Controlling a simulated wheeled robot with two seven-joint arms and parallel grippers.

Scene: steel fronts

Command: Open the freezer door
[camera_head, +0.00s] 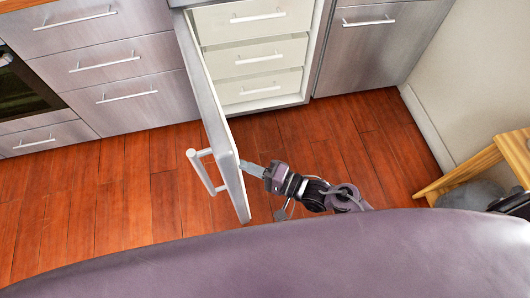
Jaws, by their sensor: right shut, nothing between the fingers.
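The freezer door (217,130) stands swung open, pointing out from the cabinet front toward me. Its bar handle (203,172) is on the door's left, outer face. Inside the freezer are white drawers (261,58) with light handles, all pushed in. My right gripper (250,168) is at the inner, right side of the door near its free end, with its fingertips close to or touching the door; I cannot tell which. It is shut and empty. My left gripper is not in view.
Steel drawers (105,62) line the left, with a dark oven (20,88) at the far left. A steel cabinet (375,45) stands right of the freezer. A wooden stool or chair (480,163) is at the right by the wall. The wooden floor (120,200) is clear left of the door.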

